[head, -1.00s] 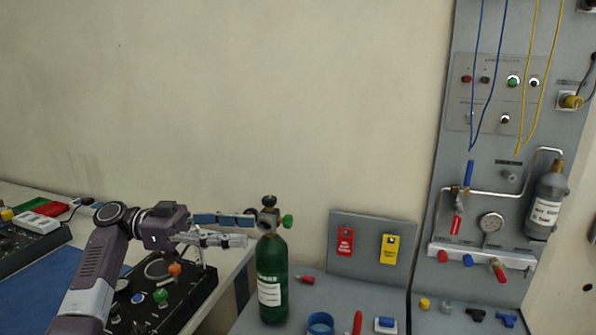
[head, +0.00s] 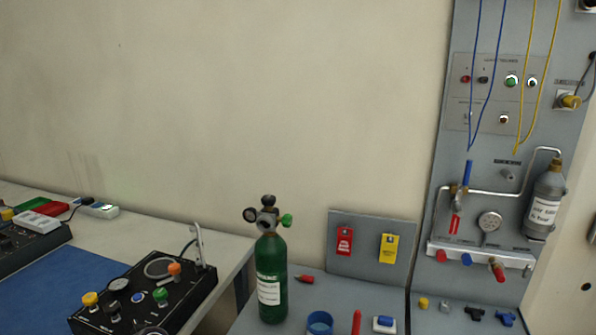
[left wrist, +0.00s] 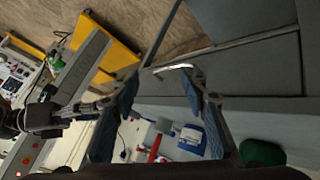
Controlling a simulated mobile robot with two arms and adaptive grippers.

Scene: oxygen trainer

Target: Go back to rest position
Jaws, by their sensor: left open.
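The left wrist view shows my left gripper (left wrist: 160,82) open, its two blue-padded fingers spread wide with nothing between them. It is outside the head view. The green oxygen bottle (head: 271,280) stands upright on the grey bench, with a regulator and gauge (head: 262,216) on top and a green knob (head: 287,220) at its right side. A green rounded thing (left wrist: 262,153), possibly the bottle, shows at the lower right of the left wrist view. My right gripper does not show in either view.
A black control box (head: 190,300) with coloured knobs sits on the left table beside a blue mat (head: 60,280). A tag board (head: 360,262), a blue ring (head: 320,322) and small parts lie right of the bottle. The trainer panel (head: 480,140) stands at the right.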

